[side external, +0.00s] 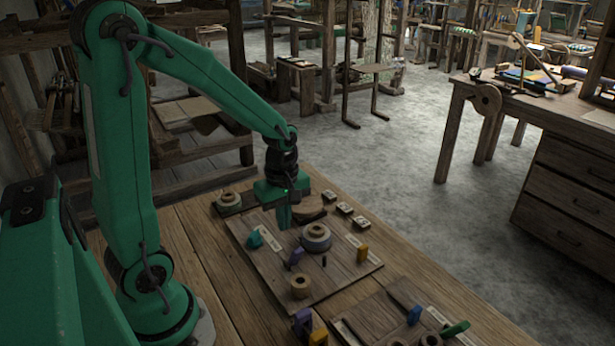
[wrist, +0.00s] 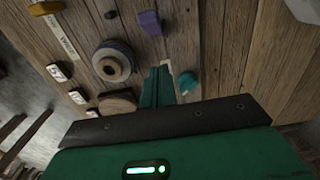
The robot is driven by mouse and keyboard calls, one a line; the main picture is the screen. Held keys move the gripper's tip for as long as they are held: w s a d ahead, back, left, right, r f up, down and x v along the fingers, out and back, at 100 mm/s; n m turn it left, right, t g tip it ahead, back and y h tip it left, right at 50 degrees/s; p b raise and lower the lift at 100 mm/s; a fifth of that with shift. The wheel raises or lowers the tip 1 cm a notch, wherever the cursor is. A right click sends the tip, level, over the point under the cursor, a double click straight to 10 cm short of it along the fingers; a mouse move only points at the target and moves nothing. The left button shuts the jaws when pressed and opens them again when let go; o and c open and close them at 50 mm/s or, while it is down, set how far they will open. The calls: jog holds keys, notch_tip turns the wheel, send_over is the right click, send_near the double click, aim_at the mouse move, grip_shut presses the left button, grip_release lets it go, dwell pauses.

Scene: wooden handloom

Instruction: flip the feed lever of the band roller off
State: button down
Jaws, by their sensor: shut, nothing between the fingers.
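My gripper (side external: 284,222) is shut and empty, pointing down over the back part of a wooden board (side external: 335,277). In the wrist view, my closed fingers (wrist: 158,78) are just left of a teal lever (wrist: 187,82); I cannot tell if they touch it. The teal lever (side external: 254,240) stands at the board's left. A roller with a grey rim and tan hub (side external: 316,235) sits mid-board and shows in the wrist view (wrist: 113,62). A purple lever (side external: 295,257) and a yellow lever (side external: 362,255) stand around it. I cannot read which lever is the feed lever.
Pale number tiles (side external: 345,208) lie along the board's far edge, near a wooden disc (side external: 307,207). A second board with a blue lever (side external: 414,315) and a green lever (side external: 456,328) lies at front right.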

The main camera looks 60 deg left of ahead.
notch_tip(320, 180, up, 8)
jog(key=d, duration=0.1)
jog(key=shift+d+r, duration=0.2)
jog(key=shift+d, duration=0.1)
jog(key=s+d+r+m+t, duration=0.5)
jog(key=s+r+m, duration=0.1)
jog(key=m, duration=1.2)
jog(key=shift+s+d+r+t, duration=0.15)
jog(key=shift+s+d+t, duration=0.15)
jog(key=shift+s, duration=0.5)
